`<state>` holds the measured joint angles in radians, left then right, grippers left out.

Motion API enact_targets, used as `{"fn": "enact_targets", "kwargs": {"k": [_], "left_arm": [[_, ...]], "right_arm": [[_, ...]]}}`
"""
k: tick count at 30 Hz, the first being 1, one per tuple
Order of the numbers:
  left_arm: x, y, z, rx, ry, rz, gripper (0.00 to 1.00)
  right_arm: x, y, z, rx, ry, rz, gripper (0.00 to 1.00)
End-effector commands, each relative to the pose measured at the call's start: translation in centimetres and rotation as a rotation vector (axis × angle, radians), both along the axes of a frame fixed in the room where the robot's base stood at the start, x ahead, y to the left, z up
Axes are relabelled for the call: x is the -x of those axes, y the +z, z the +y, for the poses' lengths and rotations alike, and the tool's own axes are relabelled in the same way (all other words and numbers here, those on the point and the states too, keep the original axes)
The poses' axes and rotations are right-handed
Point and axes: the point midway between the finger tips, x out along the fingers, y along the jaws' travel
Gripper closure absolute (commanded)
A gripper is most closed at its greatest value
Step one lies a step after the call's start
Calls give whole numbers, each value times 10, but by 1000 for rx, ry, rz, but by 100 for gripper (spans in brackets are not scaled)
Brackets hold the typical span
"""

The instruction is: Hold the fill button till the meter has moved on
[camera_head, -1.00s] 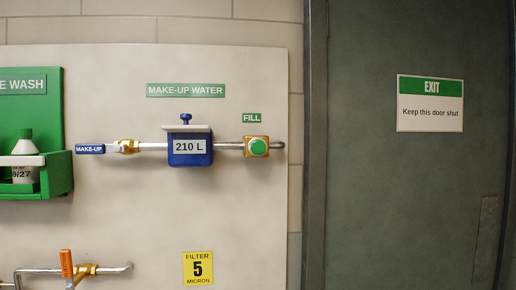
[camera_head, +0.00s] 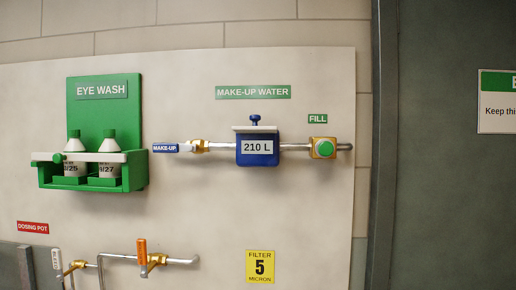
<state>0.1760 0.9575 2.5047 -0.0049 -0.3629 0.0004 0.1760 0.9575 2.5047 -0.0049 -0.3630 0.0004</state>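The fill button (camera_head: 324,148) is a round green button on a brass square housing, at the right end of the make-up pipe. A green FILL label (camera_head: 317,119) is above it. The meter (camera_head: 258,149) is a blue box left of the button and reads 210 L. A blue-handled make-up valve (camera_head: 180,147) is on the same pipe further left. Nothing touches the button. Neither of my grippers shows in the view.
A green eye wash station (camera_head: 104,135) with two bottles juts from the panel at left. Lower left are pipes with an orange-handled valve (camera_head: 142,252). A yellow filter sign (camera_head: 260,266) is below the meter. A grey door (camera_head: 455,190) stands at right.

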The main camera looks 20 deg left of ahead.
Motion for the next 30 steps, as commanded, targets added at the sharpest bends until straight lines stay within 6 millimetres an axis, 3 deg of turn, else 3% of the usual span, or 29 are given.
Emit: {"fn": "enact_targets", "kwargs": {"k": [8,12,30], "left_arm": [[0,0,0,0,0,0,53],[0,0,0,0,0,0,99],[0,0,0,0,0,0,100]], "right_arm": [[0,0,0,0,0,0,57],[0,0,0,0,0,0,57],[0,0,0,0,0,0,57]]}}
